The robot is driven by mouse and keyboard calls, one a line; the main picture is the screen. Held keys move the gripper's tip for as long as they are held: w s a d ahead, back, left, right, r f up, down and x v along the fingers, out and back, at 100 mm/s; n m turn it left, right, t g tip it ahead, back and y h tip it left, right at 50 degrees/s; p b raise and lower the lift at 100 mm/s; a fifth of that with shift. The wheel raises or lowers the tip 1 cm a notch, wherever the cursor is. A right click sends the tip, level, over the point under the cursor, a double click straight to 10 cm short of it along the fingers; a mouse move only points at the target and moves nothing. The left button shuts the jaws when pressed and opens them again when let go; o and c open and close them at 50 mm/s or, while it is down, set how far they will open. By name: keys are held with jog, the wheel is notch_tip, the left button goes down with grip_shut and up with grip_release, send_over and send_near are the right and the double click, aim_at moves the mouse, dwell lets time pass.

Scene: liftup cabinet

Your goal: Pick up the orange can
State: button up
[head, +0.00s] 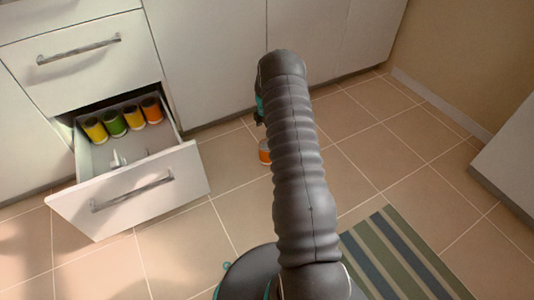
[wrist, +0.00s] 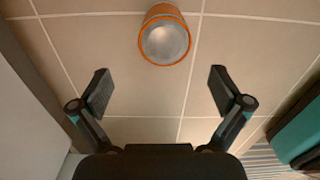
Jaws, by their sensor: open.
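An orange can (wrist: 164,37) with a pale silvery top stands on the tiled floor. In the wrist view it is at the top middle, beyond and between the fingertips of my gripper (wrist: 160,90), which is open and empty. The can is apart from both fingers. In the head view a small part of the orange can (head: 264,152) shows just left of my arm, which hides the rest.
An open drawer (head: 128,190) at the left holds several yellow, green and orange cans (head: 115,124) and a white divider. White cabinets (head: 210,50) line the back. A striped rug (head: 400,258) lies at the lower right. Tiled floor around the can is clear.

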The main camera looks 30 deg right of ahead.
notch_tip(320, 180, down, 8)
jog(key=shift+b, duration=0.4)
jog(key=shift+s+d+f+b, duration=0.1)
jog(key=shift+s+f+b, duration=0.1)
jog(key=shift+f, duration=1.15)
jog(key=shift+s+f+b, duration=0.1)
jog(key=shift+s+f, duration=0.05)
jog(key=shift+f, duration=1.15)
jog(key=c, duration=1.4)
